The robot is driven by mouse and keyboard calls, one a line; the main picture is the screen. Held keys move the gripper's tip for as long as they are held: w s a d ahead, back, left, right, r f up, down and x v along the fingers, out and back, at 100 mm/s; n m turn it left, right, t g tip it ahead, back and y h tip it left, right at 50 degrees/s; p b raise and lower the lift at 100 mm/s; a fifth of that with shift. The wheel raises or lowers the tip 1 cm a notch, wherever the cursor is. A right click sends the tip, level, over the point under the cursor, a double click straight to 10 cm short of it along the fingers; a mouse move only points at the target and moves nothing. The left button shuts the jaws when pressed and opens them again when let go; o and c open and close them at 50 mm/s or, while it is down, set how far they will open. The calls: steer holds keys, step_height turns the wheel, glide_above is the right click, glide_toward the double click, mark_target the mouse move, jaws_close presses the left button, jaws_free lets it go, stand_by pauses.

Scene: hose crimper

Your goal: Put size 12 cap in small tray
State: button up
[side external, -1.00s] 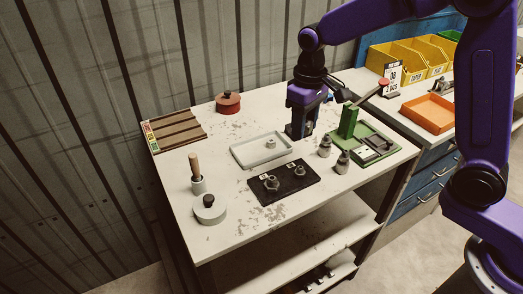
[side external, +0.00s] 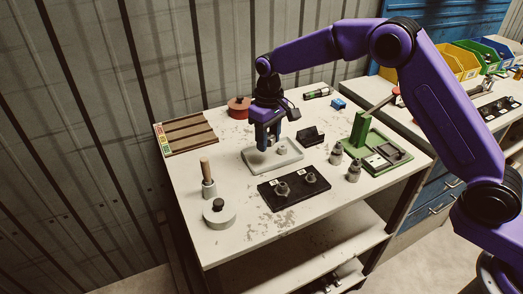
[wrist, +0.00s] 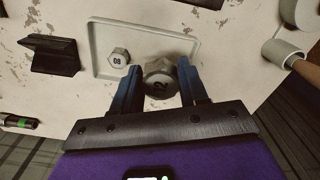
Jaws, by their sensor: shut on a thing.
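My gripper (side external: 267,148) is over the left part of the small pale tray (side external: 291,163). In the wrist view its blue fingers (wrist: 157,76) are shut on a grey hexagonal cap (wrist: 160,66) marked 12. The cap overlaps the tray's (wrist: 140,38) inner area and rim in that view; whether it touches the tray floor I cannot tell. A smaller hex cap marked 08 (wrist: 119,58) sits inside the tray beside it, and also shows in the side view (side external: 282,150). The held cap is mostly hidden by the fingers in the side view.
A black plate (side external: 294,197) with two fittings lies in front of the tray. A black holder (side external: 311,136) stands to its right, then two grey fittings (side external: 337,154) and a green crimper (side external: 362,130). A red round lidded thing (side external: 238,107) is behind; a wooden-handled tool (side external: 207,180) stands left.

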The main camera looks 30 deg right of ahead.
mark_target(262, 160)
steer(key=shift+w+a+f, duration=0.2)
steer(key=shift+w+f, duration=0.3)
steer(key=shift+f, duration=0.2)
steer(key=shift+w+a+f, duration=0.2)
steer(key=shift+w+f, duration=0.3)
steer(key=shift+f, duration=0.15)
step_height(262, 160, down, 3)
steer(key=shift+w+f, duration=0.1)
steer(key=shift+f, duration=0.55)
steer(key=shift+f, duration=0.15)
steer(key=o, duration=1)
step_height(262, 160, up, 13)
steer(key=shift+r, duration=0.2)
